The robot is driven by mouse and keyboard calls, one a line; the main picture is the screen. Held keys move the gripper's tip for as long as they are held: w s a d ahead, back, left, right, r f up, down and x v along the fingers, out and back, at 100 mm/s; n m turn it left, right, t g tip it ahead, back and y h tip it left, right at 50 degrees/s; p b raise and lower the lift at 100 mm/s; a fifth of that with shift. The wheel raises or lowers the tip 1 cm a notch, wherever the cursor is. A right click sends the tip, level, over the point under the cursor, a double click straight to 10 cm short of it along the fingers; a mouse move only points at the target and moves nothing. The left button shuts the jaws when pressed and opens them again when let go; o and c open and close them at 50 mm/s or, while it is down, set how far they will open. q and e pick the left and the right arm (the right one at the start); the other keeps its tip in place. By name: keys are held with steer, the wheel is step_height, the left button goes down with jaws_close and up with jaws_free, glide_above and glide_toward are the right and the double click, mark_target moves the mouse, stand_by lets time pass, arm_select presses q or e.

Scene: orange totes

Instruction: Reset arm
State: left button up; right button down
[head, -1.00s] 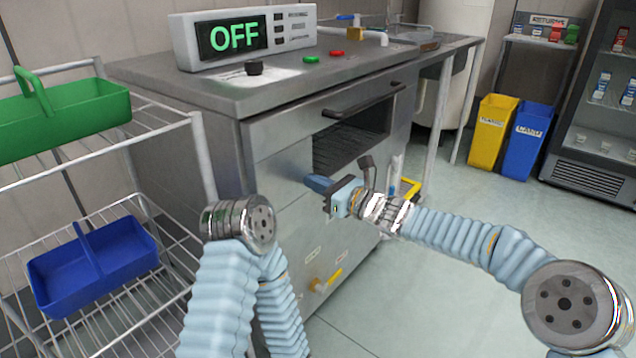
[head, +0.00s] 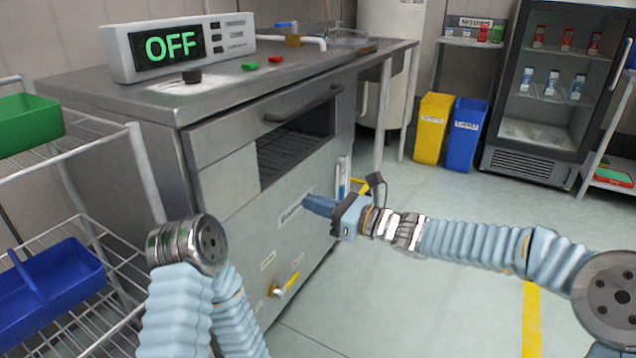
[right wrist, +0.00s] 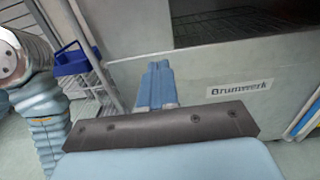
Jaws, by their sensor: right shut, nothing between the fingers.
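My right arm reaches in from the right in the head view. Its blue gripper (head: 318,205) points left, in front of the steel cabinet's lower front. In the right wrist view the gripper's fingers (right wrist: 156,85) lie together, shut and empty. The labelled cabinet front shows beyond them; I cannot tell the exact gap. My left arm (head: 188,265) is bent at the lower left of the head view, and its gripper is not visible.
The steel cabinet (head: 225,185) has an open slot under its handle, and an OFF display (head: 180,47) on top. A wire rack at left holds green (head: 28,125) and blue totes (head: 50,290). Yellow (head: 433,127) and blue bins (head: 466,135) stand behind. The floor at right is clear.

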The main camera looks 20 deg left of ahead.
steer(key=s+d+f+n+g+h+p, duration=0.1)
steer(key=s+d+f+n+h, duration=0.3)
steer(key=f, duration=0.9)
steer(key=s+d+f+n+g+h, duration=0.2)
steer(key=s+d+f+h, duration=0.3)
steer(key=f, duration=0.8)
steer(key=s+d+f+n+h+p, duration=0.2)
steer(key=s+d+f+n+h, duration=0.2)
steer(key=s+d+f+n, duration=0.9)
steer(key=s+d+f, duration=0.2)
steer(key=s+d, duration=0.1)
steer(key=d, duration=0.2)
steer(key=shift+s+d+f+g, duration=0.25)
steer(key=shift+s+d+g, duration=0.15)
